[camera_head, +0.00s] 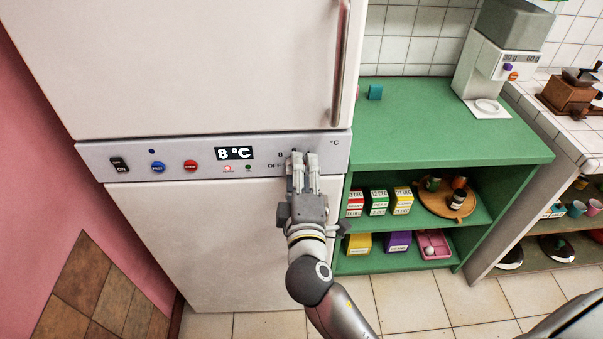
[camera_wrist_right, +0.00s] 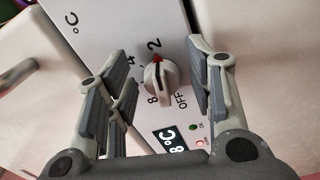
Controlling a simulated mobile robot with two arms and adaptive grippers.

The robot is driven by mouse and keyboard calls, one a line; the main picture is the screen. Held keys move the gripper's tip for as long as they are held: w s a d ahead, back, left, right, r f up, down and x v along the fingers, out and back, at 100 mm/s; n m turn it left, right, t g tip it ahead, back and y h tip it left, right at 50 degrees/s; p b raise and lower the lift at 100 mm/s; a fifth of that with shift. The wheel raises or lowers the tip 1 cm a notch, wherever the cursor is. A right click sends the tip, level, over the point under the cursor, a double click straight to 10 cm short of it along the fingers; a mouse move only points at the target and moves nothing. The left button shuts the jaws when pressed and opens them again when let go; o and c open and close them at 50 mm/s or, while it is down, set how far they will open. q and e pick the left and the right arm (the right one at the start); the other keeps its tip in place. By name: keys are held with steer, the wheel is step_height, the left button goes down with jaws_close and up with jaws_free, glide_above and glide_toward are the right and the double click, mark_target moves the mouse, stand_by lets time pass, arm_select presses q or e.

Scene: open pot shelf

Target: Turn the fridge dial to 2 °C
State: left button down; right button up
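The fridge dial (camera_wrist_right: 160,80) is a silver knob on the white control panel, with a red mark at its edge near the printed 2. The numbers 2, 4 and 8 and the word OFF show around it. The fridge display (camera_head: 234,153) reads 8 °C; it also shows in the right wrist view (camera_wrist_right: 168,140). My right gripper (camera_head: 305,158) is at the panel and hides the dial in the head view. In the wrist view the right gripper (camera_wrist_right: 165,90) is open, with one finger on each side of the knob and visible gaps. My left gripper is not in view.
The panel also has a black switch (camera_head: 119,164), a blue button (camera_head: 157,167) and a red button (camera_head: 190,166). A vertical door handle (camera_head: 340,65) is above the dial. A green shelf (camera_head: 450,120) with boxes stands close on the right.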

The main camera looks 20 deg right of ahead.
steer(key=v, duration=1.2)
stand_by(0.4)
